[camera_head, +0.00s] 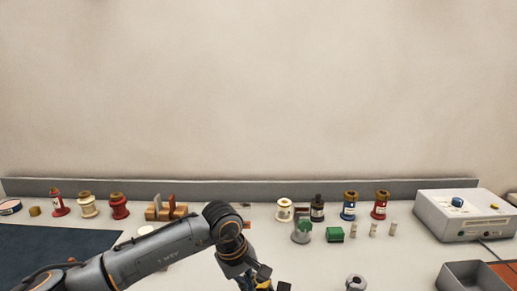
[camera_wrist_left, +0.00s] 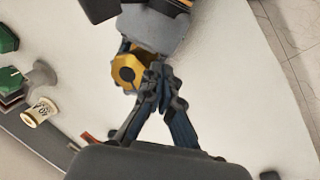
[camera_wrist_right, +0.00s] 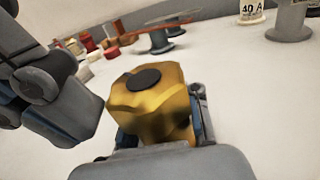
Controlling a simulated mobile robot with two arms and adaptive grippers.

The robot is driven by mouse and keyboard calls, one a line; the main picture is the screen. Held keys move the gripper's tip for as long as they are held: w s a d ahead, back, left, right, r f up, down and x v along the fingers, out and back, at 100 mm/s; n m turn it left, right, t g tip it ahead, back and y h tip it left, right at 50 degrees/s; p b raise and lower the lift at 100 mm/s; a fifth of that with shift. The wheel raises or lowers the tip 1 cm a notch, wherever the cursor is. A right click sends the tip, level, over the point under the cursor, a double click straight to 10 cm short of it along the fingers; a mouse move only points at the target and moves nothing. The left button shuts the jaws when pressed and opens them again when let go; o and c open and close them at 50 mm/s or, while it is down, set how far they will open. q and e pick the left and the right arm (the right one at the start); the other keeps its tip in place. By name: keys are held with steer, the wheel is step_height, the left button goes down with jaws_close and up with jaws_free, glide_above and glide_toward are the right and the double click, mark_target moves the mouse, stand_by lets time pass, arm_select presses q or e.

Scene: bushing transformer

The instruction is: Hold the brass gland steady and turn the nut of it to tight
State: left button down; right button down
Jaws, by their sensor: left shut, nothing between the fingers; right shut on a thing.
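The brass gland (camera_wrist_right: 152,100) is large in the right wrist view, with a hexagonal top and a dark round centre. My right gripper (camera_wrist_right: 165,135) is shut on it, with a finger on each side. In the head view a bit of the gland (camera_head: 264,286) shows at the bottom edge under my left gripper. The nut cannot be told apart clearly.
Several spools and bottles (camera_head: 349,205) stand along the back of the white bench. A grey instrument box (camera_head: 460,214) is at the right, with a grey tray (camera_head: 474,277) in front. A dark mat (camera_head: 50,250) lies at the left. A grey ring (camera_head: 356,283) lies front centre-right.

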arm_select(q)
steer(key=shift+w, duration=0.15)
stand_by(0.3)
steer(key=shift+w+a, duration=0.15)
steer(key=shift+w, duration=0.1)
steer(key=shift+w+a, duration=0.25)
steer(key=shift+w, duration=0.25)
steer(key=shift+w+a, duration=0.25)
steer(key=shift+w, duration=0.35)
stand_by(0.4)
steer(key=shift+a, duration=0.1)
steer(key=d+v, duration=0.1)
steer(key=v, duration=0.5)
steer(key=shift+w+a, duration=0.2)
steer(key=shift+w, duration=0.1)
